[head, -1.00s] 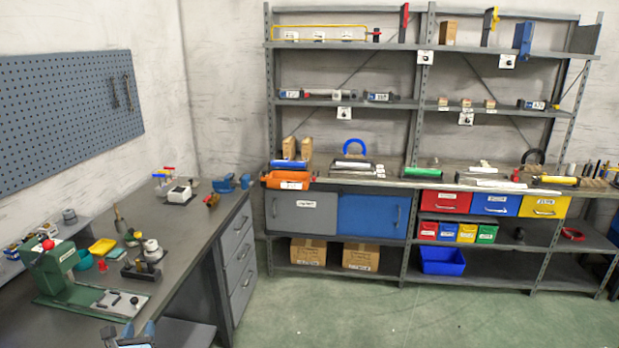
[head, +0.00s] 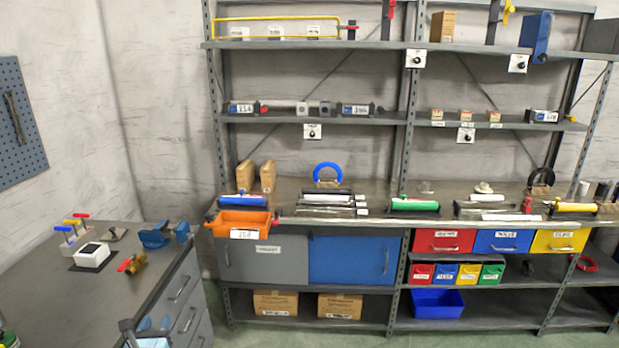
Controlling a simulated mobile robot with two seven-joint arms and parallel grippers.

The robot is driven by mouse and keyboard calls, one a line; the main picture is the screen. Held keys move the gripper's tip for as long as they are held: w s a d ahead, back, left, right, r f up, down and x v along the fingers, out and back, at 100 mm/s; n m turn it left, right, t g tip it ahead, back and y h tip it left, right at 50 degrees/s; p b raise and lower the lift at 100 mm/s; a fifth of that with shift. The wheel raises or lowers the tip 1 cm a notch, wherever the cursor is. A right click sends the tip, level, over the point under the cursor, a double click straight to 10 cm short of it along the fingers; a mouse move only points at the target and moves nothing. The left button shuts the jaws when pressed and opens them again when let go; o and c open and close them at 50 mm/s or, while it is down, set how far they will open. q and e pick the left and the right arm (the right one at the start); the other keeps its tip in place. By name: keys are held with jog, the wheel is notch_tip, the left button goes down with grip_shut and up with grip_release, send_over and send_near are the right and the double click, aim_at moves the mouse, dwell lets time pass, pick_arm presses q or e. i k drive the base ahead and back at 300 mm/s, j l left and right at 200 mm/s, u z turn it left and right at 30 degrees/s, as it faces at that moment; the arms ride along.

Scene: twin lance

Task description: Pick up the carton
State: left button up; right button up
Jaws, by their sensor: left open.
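Several things could be the carton. Two brown cardboard boxes stand on the bottom shelf, a left one (head: 276,303) and a right one (head: 340,306), both with white labels. One larger tan box (head: 443,27) stands on the top shelf. My left gripper (head: 155,325) shows at the bottom edge, in front of the workbench drawers. It is open and empty, well short of all these boxes. My right gripper is not in view.
The workbench (head: 60,285) with a drawer stack fills the lower left. An orange bin (head: 240,223) sits at the counter's left end. A blue bin (head: 437,303) stands on the bottom shelf. Green floor shows in front of the shelving.

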aim_at(245, 172)
jog(key=i+j+z, duration=0.1)
jog(key=i, duration=1.55)
jog(key=i+z, duration=0.1)
jog(key=i, duration=0.3)
jog(key=i+j+z, duration=0.15)
jog(key=i, duration=0.25)
jog(key=i+j+z, duration=0.1)
jog(key=i, duration=0.3)
jog(key=j, duration=0.55)
jog(key=k+j, duration=0.15)
jog(key=j, duration=0.4)
